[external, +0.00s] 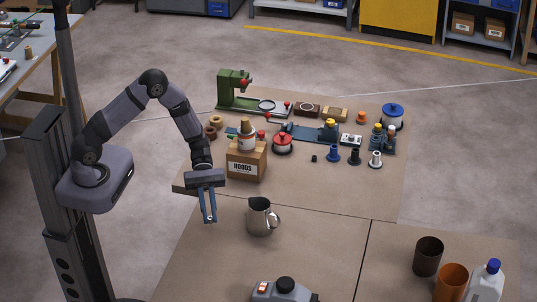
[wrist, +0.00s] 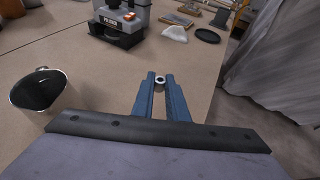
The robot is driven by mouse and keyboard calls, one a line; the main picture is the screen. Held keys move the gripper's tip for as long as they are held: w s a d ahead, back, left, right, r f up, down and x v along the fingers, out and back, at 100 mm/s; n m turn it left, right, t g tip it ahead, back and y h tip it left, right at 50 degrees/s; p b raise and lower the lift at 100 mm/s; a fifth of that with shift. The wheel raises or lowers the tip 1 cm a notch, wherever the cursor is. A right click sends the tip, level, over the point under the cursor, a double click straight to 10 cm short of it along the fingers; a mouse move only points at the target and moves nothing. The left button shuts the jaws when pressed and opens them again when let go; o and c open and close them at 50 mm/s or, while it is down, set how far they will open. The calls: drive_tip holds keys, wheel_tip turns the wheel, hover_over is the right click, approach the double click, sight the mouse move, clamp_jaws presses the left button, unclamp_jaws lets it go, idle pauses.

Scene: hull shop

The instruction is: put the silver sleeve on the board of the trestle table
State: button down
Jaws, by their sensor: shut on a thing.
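My gripper (external: 209,219) points down beside the metal pitcher, near the left edge of the brown worktop. In the wrist view its two blue fingers (wrist: 160,88) are shut on a small silver sleeve (wrist: 159,79), a short ring with a dark hole. The sleeve is held at the fingertips and appears above the surface; its exact height is unclear. In the external view it is barely visible between the tips. A table with wooden legs and a pale board (external: 33,62) stands at the upper left, apart from my gripper; it looks like the trestle table.
The metal pitcher (external: 260,217) stands right of my gripper. A cardboard box (external: 246,166) marked HOODS stands behind it, with a crowded worktop beyond. A grey device (external: 284,290) is at the front. The left table's board carries a small brown cylinder (external: 28,51) and other items.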

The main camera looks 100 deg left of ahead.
drive_tip(key=shift+s+d+f+n+t+y, duration=0.7)
drive_tip(key=shift+s+d+f+n+t, duration=0.3)
drive_tip(key=shift+d+n+t, duration=0.1)
drive_tip(key=shift+s+d+f, duration=0.3)
drive_tip(key=shift+s+d, duration=0.35)
drive_tip(key=shift+s, duration=0.15)
wheel_tip(320, 180, up, 15)
drive_tip(key=n+t+y+b, duration=0.5)
drive_tip(key=n+y+b, duration=0.7)
drive_tip(key=b, duration=0.2)
hover_over(273, 204)
drive_tip(key=f, duration=0.1)
drive_tip(key=shift+m, duration=0.3)
wheel_tip(273, 204, down, 20)
drive_tip(key=shift+f+b, duration=0.1)
drive_tip(key=shift+b, duration=0.2)
drive_tip(key=shift+f, duration=0.2)
